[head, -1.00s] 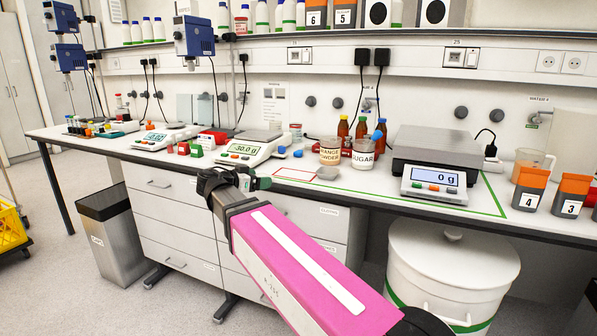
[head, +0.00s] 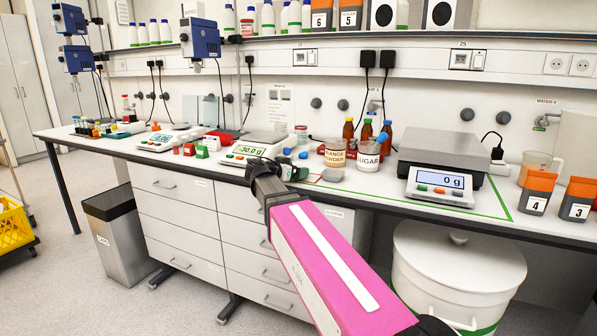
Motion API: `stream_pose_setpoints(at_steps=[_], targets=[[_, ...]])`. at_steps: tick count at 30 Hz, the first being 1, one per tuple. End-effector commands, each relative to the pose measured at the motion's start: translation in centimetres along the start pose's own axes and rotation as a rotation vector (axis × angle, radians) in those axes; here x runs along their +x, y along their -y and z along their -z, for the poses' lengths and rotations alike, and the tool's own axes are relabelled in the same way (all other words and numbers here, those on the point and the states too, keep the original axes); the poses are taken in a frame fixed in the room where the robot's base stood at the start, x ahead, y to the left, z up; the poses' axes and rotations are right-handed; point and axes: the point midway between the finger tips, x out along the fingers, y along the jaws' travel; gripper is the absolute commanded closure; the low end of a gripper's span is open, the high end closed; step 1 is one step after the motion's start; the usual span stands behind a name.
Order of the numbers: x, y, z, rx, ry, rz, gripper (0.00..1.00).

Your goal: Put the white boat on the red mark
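A small shallow pale-grey dish (head: 332,175) lies on the bench in front of the orange-powder and sugar jars. It may be the white boat, but its colour looks grey and I cannot be sure. The red mark (head: 313,179) is an outline on the bench top just left of this dish, mostly hidden behind my gripper. My gripper (head: 290,168) is over the bench's front edge, between the balance reading -30.0 g and the dish. Its fingers are small and dark here, so I cannot tell whether they are open or hold anything.
The left balance (head: 245,151) stands just behind and left of my gripper. The powder jar (head: 335,153) and sugar jar (head: 367,156) stand behind the dish, with brown bottles (head: 348,130) behind them. A large scale (head: 440,160) reads 0 g inside a green outline on the right.

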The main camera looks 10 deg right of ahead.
Motion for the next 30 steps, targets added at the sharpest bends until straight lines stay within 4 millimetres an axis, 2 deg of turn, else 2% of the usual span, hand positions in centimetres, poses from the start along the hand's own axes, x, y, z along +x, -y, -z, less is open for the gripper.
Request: stream_pose_setpoints(at_steps=[3, 6, 15, 16, 17, 26, 30], targets=[[1.9, 0.1, 0.4, 0.001, 0.0, -0.001, 0.39], [1.8, 0.0, -0.2, -0.001, 0.0, 0.0, 0.39], [1.8, 0.0, -0.4, 0.0, 0.0, 0.0, 0.39], [1.8, 0.0, -0.4, 0.0, 0.0, 0.0, 0.09], [1.8, 0.0, -0.4, 0.0, 0.0, 0.0, 0.0], [1.7, 0.0, -0.2, 0.0, 0.0, 0.0, 0.0], [0.2, -0.1, -0.3, 0.0, 0.0, 0.002, 0.0]])
